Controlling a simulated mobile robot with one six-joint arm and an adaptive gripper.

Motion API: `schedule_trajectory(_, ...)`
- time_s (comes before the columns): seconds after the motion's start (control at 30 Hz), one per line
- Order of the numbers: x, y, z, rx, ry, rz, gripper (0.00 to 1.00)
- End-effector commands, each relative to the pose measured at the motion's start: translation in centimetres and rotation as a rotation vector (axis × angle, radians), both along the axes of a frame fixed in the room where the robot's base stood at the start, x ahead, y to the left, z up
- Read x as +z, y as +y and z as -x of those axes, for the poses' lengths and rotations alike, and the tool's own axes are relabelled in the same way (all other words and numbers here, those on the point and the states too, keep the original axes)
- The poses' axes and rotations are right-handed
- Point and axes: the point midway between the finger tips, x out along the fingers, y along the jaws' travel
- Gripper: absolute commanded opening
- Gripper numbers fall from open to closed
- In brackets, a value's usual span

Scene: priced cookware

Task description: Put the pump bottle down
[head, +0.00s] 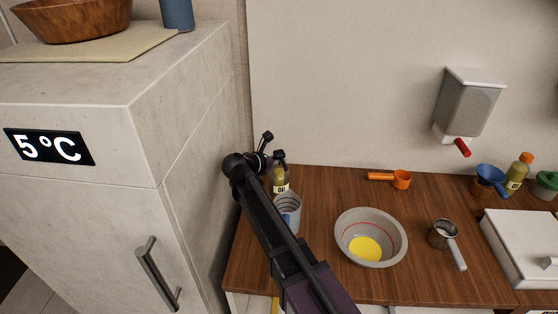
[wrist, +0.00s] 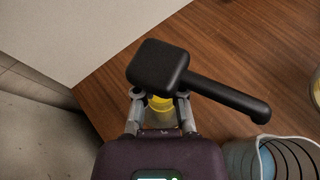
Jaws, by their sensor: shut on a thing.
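The pump bottle (head: 281,182) is a yellowish oil bottle with a dark label, near the back left corner of the wooden counter. Its black pump head (wrist: 195,82) fills the middle of the wrist view, with the spout pointing to the lower right. My gripper (wrist: 160,100) is shut on the bottle just below the pump head, one finger on each side. The bottle looks about upright. Its base is hidden, so I cannot tell whether it touches the counter (head: 325,190).
A grey measuring jug (head: 288,207) stands close in front of the bottle. A tall pale fridge cabinet (head: 195,130) rises at the left.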

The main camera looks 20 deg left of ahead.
Motion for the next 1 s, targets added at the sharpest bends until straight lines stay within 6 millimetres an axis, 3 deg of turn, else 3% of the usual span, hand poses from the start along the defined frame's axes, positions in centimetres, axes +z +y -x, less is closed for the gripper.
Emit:
schedule_trajectory(0.17, -0.21, -0.01, -0.01, 0.0, -0.001, 0.002, 0.0)
schedule_trajectory(0.2, -0.21, -0.01, -0.01, 0.0, -0.001, 0.002, 0.17)
schedule_trajectory(0.33, -0.18, -0.01, -0.01, 0.0, -0.001, 0.0, 0.54)
schedule_trajectory(1.0, -0.22, 0.0, 0.01, 0.0, 0.0, 0.0, 0.54)
